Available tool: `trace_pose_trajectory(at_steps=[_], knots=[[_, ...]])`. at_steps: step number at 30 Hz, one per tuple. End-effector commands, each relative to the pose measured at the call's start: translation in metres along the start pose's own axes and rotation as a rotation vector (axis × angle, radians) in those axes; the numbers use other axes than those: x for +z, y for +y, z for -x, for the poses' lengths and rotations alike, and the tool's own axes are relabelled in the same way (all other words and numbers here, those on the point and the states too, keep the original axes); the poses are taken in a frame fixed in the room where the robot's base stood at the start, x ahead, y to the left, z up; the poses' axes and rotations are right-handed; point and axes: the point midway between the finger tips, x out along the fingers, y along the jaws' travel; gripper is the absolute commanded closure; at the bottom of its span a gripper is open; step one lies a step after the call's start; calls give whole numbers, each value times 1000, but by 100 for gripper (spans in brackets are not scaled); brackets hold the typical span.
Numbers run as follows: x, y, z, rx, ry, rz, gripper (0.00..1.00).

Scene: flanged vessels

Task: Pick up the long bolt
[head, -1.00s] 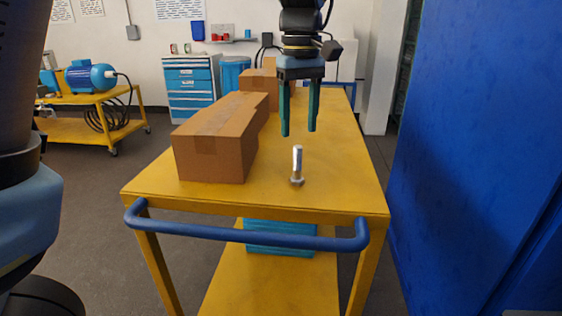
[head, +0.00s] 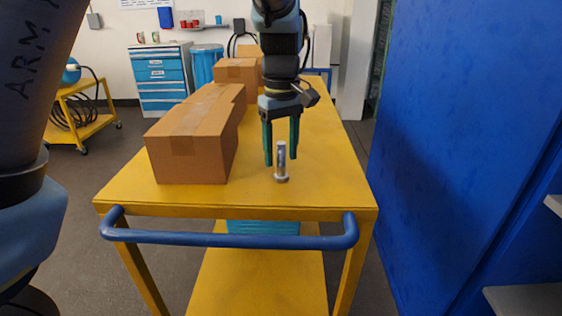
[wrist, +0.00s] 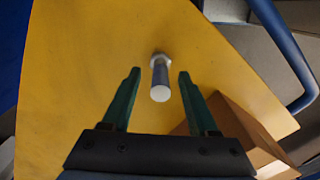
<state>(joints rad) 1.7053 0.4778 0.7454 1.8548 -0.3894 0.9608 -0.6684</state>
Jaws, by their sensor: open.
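The long bolt (head: 281,160) is a silver bolt standing upright on its head on the yellow cart top (head: 325,165), near the front edge. My gripper (head: 281,162) points down and is open, its two teal fingers apart. In the head view the fingers are just behind the bolt, on either side of it. In the wrist view my gripper (wrist: 160,78) shows nothing between its fingertips but the bolt (wrist: 160,82), whose free end lies between the finger lines. I cannot tell whether the bolt is fully between the fingers. The fingers do not appear to touch it.
A brown cardboard box (head: 195,140) stands left of the bolt, close to my gripper; more boxes (head: 238,76) stand farther back. A blue handle (head: 230,240) runs along the cart's front. A blue cabinet wall (head: 460,140) is on the right. The cart top right of the bolt is clear.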

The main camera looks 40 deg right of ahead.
Motion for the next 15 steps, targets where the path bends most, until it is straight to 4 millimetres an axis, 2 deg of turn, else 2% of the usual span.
trace_pose_trajectory(at_steps=[4,11,15], knots=[[0,-1,-14,-1,-1,1,40],[0,0,-16,1,-1,0,40],[0,0,-16,1,-1,0,54]])
